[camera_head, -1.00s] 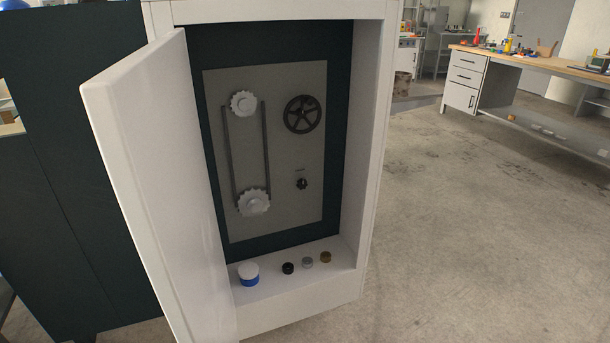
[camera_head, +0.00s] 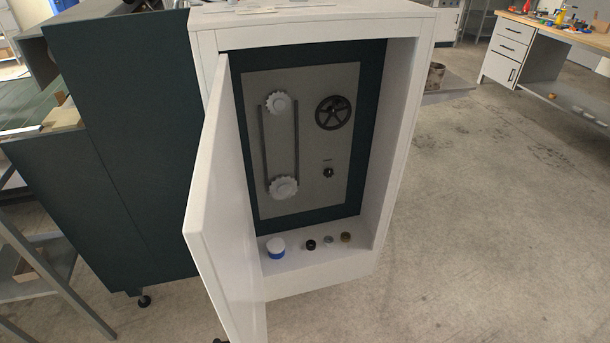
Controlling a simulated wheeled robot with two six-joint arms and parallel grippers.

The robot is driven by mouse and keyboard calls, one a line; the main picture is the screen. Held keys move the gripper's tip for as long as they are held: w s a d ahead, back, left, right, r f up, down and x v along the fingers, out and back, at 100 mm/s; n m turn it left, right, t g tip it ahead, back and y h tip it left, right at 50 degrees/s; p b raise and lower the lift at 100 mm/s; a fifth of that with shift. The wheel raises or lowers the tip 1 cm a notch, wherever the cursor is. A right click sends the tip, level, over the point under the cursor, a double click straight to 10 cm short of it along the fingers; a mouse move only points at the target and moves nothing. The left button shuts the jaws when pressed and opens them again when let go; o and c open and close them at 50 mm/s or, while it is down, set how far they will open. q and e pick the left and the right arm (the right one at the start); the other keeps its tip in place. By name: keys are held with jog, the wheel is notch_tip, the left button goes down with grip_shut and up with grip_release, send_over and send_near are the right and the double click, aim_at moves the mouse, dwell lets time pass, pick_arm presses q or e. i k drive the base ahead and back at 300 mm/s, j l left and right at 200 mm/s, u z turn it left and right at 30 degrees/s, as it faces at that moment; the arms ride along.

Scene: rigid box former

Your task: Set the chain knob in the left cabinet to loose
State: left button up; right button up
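The left cabinet (camera_head: 408,150) is a white box with its door (camera_head: 225,215) swung open to the left. Inside, a grey panel (camera_head: 312,170) carries the small black chain knob (camera_head: 328,172), at its lower right. The knob's setting is too small to read. A dark chain (camera_head: 265,150) runs between an upper white sprocket (camera_head: 279,104) and a lower white sprocket (camera_head: 284,188). A black spoked handwheel (camera_head: 333,113) sits above the knob. Neither of my grippers is in view.
On the cabinet floor stand a blue and white tub (camera_head: 275,248), a black cap (camera_head: 311,245), a grey cap (camera_head: 328,240) and a brown cap (camera_head: 346,237). A workbench (camera_head: 550,40) is at the back right. The concrete floor (camera_head: 490,220) right of the cabinet is clear.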

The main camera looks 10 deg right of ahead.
aim_at(329, 173)
jog(key=i+l+u, duration=0.1)
jog(key=u, duration=0.3)
jog(key=l+u, duration=0.4)
jog(key=i+l+u, duration=0.1)
jog(key=u, duration=0.25)
jog(key=l+z, duration=0.1)
jog(key=l, duration=0.55)
jog(key=i+l, duration=0.1)
jog(key=l, duration=0.55)
jog(key=z, duration=0.05)
